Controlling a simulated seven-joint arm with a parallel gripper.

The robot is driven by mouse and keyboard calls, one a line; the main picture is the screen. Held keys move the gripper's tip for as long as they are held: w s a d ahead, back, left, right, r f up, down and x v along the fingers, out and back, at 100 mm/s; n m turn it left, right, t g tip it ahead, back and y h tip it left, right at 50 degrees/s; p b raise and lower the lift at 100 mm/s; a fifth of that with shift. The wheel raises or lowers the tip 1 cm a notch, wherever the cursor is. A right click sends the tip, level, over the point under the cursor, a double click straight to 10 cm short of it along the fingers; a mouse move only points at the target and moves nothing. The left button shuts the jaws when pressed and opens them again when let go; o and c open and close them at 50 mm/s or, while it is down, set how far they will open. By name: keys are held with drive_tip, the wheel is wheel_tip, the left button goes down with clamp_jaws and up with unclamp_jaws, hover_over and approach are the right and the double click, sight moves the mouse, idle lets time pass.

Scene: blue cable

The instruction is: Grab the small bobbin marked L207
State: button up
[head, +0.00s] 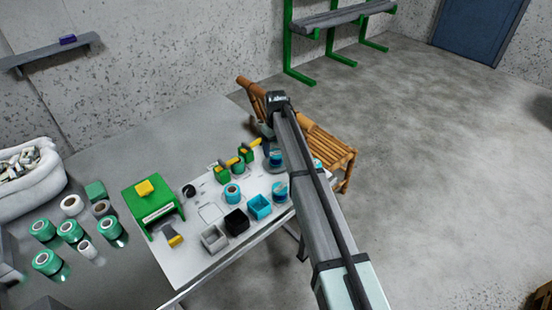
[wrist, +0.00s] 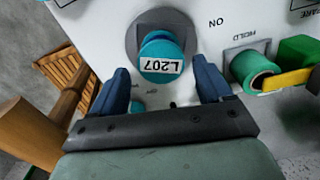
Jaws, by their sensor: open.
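My gripper (wrist: 160,78) is open, with one blue finger on each side of the bobbin's near side and a gap on both sides. Nothing is held. In the head view my arm reaches over the board, and the fingers are not clear there. A teal bobbin (head: 276,160) shows beside my arm, partly hidden.
Teal and black boxes (head: 237,220) line the board's front. Several green spools (head: 70,231) stand at left. A wooden chair (head: 335,152) adjoins the board.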

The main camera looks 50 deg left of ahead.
sight(275, 153)
wheel_tip(275, 153, down, 4)
drive_tip(key=shift+s+a+r, duration=0.1)
drive_tip(key=shift+r, duration=0.15)
drive_tip(key=c, duration=1)
